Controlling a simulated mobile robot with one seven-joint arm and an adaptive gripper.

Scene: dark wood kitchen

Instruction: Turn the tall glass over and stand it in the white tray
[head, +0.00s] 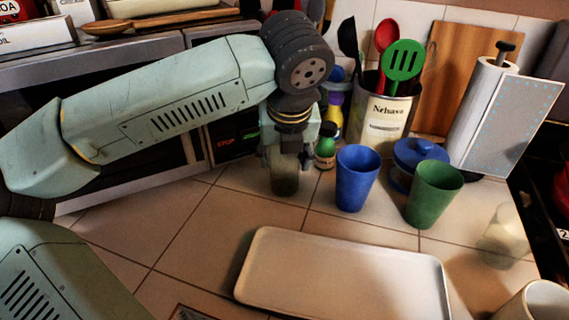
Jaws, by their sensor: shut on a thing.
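The tall glass (285,182) is a dark, see-through tumbler below my gripper, in front of the black oven. My gripper (287,160) points down and is shut on the glass near its top. The fingers and the glass overlap, so I cannot tell which end of the glass is up, or whether its bottom touches the tiles. The white tray (262,237) lies flat and empty at the front middle, nearer to the camera than the glass and to its right.
A blue cup (356,180) and a green cup (433,195) stand behind the tray. A small green-capped bottle (325,150) is close to my gripper's right. A clear glass (505,235) stands at the right. A utensil tin (383,115) is behind.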

